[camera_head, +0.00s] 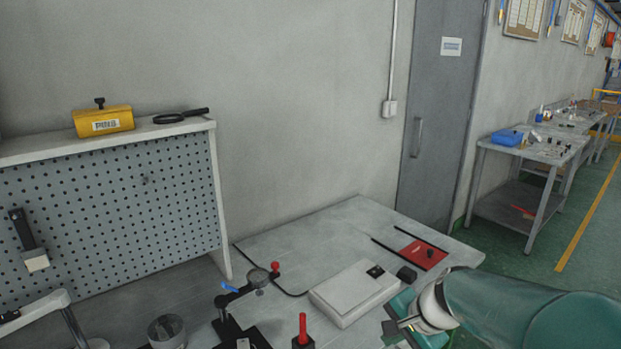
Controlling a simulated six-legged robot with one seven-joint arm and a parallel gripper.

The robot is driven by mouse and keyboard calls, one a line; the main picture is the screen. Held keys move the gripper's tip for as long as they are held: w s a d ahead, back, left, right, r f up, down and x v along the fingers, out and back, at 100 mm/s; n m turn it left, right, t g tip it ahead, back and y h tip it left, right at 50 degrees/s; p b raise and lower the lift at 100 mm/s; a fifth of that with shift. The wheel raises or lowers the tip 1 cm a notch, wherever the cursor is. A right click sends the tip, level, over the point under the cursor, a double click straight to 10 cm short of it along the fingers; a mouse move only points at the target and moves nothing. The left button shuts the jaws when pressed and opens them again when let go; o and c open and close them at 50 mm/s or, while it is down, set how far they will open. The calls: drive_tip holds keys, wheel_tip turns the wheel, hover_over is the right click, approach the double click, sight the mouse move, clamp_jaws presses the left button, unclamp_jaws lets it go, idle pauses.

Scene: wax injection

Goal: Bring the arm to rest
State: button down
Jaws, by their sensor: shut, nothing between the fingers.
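My arm comes in from the lower right. My gripper (396,326) is low over the front right of the workbench (345,220), beside a pale flat box (355,291). It looks shut with nothing held. Its fingertips are small and partly unclear, and I cannot tell whether they touch anything.
A clamp fixture (237,302), a red-handled part (302,330) and a metal cylinder (167,331) stand left of my gripper. A red plate (422,255) lies behind it. A pegboard (108,215) rises at left. The bench's back middle is clear.

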drive_tip(key=s+r+n+h, duration=0.2)
drive_tip(key=s+r+n, duration=0.2)
drive_tip(key=s, duration=0.3)
drive_tip(key=s+r+n+t+h, duration=0.1)
drive_tip(key=s+r+n+h, duration=0.1)
drive_tip(key=s+r+n, duration=0.2)
drive_tip(key=s+n, duration=0.2)
drive_tip(key=s, duration=0.2)
drive_tip(key=shift+s+a+n, duration=0.2)
drive_tip(key=shift+n, duration=0.1)
